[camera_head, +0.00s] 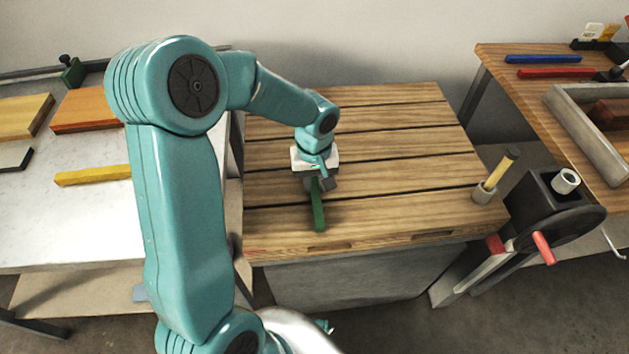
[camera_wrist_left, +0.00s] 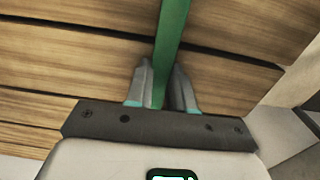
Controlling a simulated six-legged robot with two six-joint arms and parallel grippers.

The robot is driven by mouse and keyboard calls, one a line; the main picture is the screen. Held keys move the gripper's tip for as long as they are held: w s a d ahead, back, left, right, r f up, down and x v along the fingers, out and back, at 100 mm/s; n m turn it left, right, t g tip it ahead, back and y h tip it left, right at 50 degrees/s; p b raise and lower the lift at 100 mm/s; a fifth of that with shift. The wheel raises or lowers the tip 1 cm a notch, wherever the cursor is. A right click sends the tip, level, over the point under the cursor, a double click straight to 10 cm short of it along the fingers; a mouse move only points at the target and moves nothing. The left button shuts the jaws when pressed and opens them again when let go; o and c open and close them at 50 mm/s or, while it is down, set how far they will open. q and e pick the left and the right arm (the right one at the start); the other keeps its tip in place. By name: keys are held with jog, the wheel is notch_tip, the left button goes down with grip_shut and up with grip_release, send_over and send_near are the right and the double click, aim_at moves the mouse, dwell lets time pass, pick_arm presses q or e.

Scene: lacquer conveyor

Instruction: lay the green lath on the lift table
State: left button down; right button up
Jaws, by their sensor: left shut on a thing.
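The green lath (camera_head: 318,208) is in my left gripper (camera_head: 320,184), over the wooden slatted top of the lift table (camera_head: 400,150). In the head view its free end points toward the table's front edge. In the left wrist view the lath (camera_wrist_left: 172,45) runs up from between the two fingers of my left gripper (camera_wrist_left: 165,88), which are shut on it. The slats lie just behind the lath. I cannot tell whether the lath touches them. My right gripper is not in view.
A white table (camera_head: 60,220) at the left carries wooden boards (camera_head: 88,110) and a yellow lath (camera_head: 92,175). At the right, a wooden bench (camera_head: 530,90) holds a blue lath (camera_head: 543,59), a red lath (camera_head: 555,73) and a grey tray (camera_head: 582,135). A brush-like tool stands in a cup (camera_head: 484,194) near the lift table's right corner.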

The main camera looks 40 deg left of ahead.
aim_at(315, 185)
pick_arm(q)
jog(key=shift+f, duration=0.1)
jog(key=c, duration=1)
grip_release()
jog(key=shift+w+f, duration=0.1)
jog(key=shift+r, duration=0.35)
notch_tip(315, 185, up, 12)
jog(key=shift+f+p, duration=0.15)
jog(key=shift+p, duration=0.75)
